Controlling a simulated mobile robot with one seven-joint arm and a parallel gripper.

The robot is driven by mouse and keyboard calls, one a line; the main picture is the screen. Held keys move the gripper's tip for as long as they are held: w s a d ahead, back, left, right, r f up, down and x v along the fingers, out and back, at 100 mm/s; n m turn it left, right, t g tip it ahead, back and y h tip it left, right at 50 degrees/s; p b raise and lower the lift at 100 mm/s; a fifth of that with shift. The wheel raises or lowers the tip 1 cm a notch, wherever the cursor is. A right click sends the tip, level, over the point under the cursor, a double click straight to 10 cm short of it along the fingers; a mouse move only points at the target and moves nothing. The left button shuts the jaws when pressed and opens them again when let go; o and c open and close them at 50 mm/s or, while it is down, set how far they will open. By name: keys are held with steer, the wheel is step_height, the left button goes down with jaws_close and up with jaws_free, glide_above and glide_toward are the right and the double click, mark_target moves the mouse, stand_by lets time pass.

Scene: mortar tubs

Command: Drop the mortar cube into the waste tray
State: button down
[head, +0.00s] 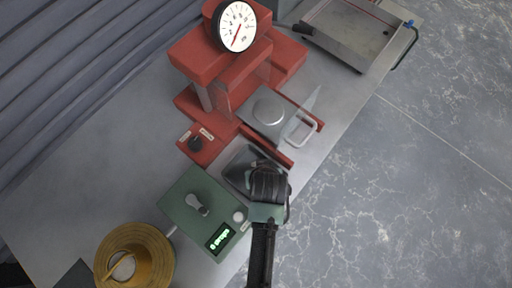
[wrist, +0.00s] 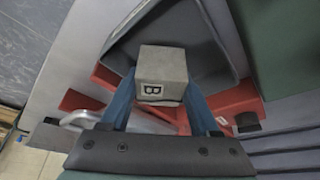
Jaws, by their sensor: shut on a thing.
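The mortar cube (wrist: 163,64) is a small grey-beige block with a letter B label on its near face, seen in the wrist view. My gripper (head: 266,176) is shut on it, with a blue finger on each side. In the head view my gripper hides the cube. A dark grey open tray (head: 238,165) lies under and beside my gripper, between the green scale and the red press; it also shows behind the cube in the wrist view (wrist: 213,25). A wider metal tray (head: 345,32) stands at the top right. I cannot tell for certain which is the waste tray.
A red press (head: 215,70) with a round dial (head: 237,27) and a clear guard stands behind the dark tray. A green scale (head: 192,205) with a lit display stands at left. Open floor lies to the right.

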steer(key=shift+c, duration=0.2)
jaws_free()
steer(key=v, duration=1.3)
steer(key=shift+a, duration=0.1)
